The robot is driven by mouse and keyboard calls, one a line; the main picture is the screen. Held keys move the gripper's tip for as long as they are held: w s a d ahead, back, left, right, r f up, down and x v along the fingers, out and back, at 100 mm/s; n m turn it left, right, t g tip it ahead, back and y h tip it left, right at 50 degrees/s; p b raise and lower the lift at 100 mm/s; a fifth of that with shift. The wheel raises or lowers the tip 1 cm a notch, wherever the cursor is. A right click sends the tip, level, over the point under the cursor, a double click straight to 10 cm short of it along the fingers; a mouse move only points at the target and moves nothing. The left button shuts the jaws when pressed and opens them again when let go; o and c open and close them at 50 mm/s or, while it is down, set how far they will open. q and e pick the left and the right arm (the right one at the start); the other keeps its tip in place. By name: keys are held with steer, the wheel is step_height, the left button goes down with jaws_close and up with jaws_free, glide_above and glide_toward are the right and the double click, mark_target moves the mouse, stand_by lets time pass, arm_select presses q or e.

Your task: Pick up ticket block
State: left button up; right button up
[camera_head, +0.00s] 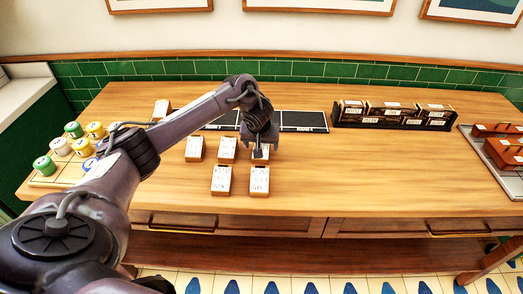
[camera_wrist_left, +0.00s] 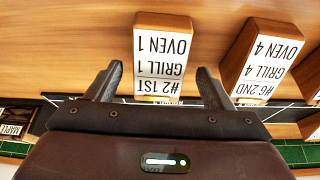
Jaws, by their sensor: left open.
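Several wooden ticket blocks with white printed tops stand on the table: back-left (camera_head: 194,147), back-middle (camera_head: 227,148), front-left (camera_head: 221,180) and front-right (camera_head: 259,181). Another ticket block (camera_head: 261,153) is partly hidden by my left gripper (camera_head: 258,150), which hangs over it. In the left wrist view, a block reading "#2 1ST GRILL 1 OVEN 1" (camera_wrist_left: 162,55) lies between the two spread fingers of the left gripper (camera_wrist_left: 158,82), with a gap on both sides. A block reading "#6 2ND GRILL 4 OVEN 4" (camera_wrist_left: 262,60) is to its right. My right gripper is out of view.
Dark panels (camera_head: 303,121) lie behind the blocks. A dark rack of labelled boxes (camera_head: 390,114) stands at back right, a tray with brown items (camera_head: 485,148) at the right edge. Coloured round containers (camera_head: 73,130) are at left. Table between blocks and right tray is clear.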

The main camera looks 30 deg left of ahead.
arm_select(q)
steer(key=shift+x, duration=0.8)
steer(key=shift+d, duration=0.1)
steer(key=c, duration=1.1)
steer(key=shift+w+r, duration=0.1)
